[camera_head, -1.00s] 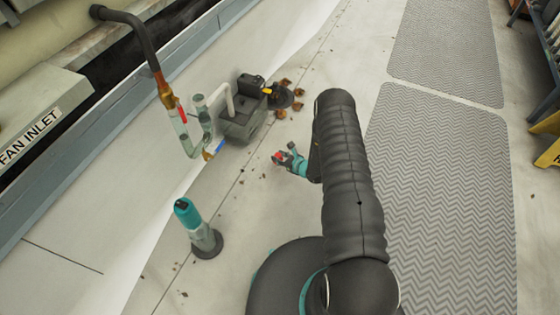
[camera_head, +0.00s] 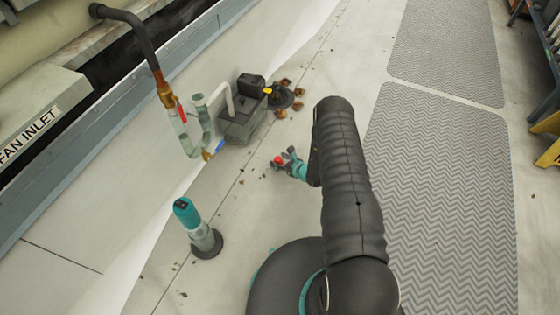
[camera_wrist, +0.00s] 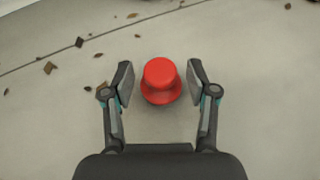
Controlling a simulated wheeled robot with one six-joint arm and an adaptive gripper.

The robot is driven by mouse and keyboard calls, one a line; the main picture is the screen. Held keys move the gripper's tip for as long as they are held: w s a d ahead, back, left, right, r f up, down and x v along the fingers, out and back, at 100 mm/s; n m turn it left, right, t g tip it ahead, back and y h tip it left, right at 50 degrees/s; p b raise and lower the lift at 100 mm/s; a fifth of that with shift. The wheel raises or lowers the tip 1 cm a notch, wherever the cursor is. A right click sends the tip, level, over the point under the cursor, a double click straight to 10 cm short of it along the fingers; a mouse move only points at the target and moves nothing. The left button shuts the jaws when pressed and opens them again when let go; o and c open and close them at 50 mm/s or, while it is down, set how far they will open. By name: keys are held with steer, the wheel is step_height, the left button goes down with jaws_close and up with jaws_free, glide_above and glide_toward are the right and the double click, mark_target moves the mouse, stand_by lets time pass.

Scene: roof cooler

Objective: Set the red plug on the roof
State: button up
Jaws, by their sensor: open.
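The red plug (camera_wrist: 160,83) stands upright on the pale roof, its round top and wider base showing in the wrist view. It also shows in the head view as a small red spot (camera_head: 279,160) at my gripper. My gripper (camera_wrist: 159,82) is open, with one finger on each side of the plug and a narrow gap on both sides. In the head view my gripper (camera_head: 284,158) is low over the roof (camera_head: 255,205), left of my arm. The plug's underside is hidden.
A dark pump box (camera_head: 243,122) with pipes and a black drain part (camera_head: 281,95) stand behind to the left, with brown leaves around. A teal-topped cylinder (camera_head: 197,228) stands front left. Grey ribbed mats (camera_head: 440,180) lie right. Bare roof lies between.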

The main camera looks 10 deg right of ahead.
steer(key=shift+r, duration=0.2)
steer(key=p+v, duration=0.1)
steer(key=v, duration=1.1)
steer(key=w+a+r+n+g+y, duration=0.15)
steer(key=a+r+n, duration=0.25)
steer(key=r, duration=0.6)
steer(key=w+a+r+n+g+y, duration=0.1)
steer(key=a+r+n+g+y, duration=0.2)
steer(key=r, duration=0.7)
steer(key=s+a+r+n+g, duration=0.2)
steer(key=s+a+r+n, duration=0.15)
steer(key=r, duration=0.45)
steer(key=s+a+r+n+g, duration=0.1)
steer(key=s+a+r+n, duration=0.15)
steer(key=r+n, duration=0.4)
steer(key=s+r+n+g+h, duration=0.2)
steer(key=s+r+n+h, duration=0.3)
steer(key=s+r, duration=0.75)
steer(key=s+d+r+n+t+h, duration=0.2)
steer(key=s+d+r+n+h, duration=0.1)
steer(key=s, duration=0.4)
steer(key=s+d+r+n+t+h, duration=0.2)
steer(key=s+d+r+n+h, duration=0.1)
steer(key=s+r, duration=0.3)
steer(key=shift+s+d+r+n, duration=0.2)
steer(key=shift+s+d+n, duration=0.4)
steer(key=shift+s+n, duration=0.25)
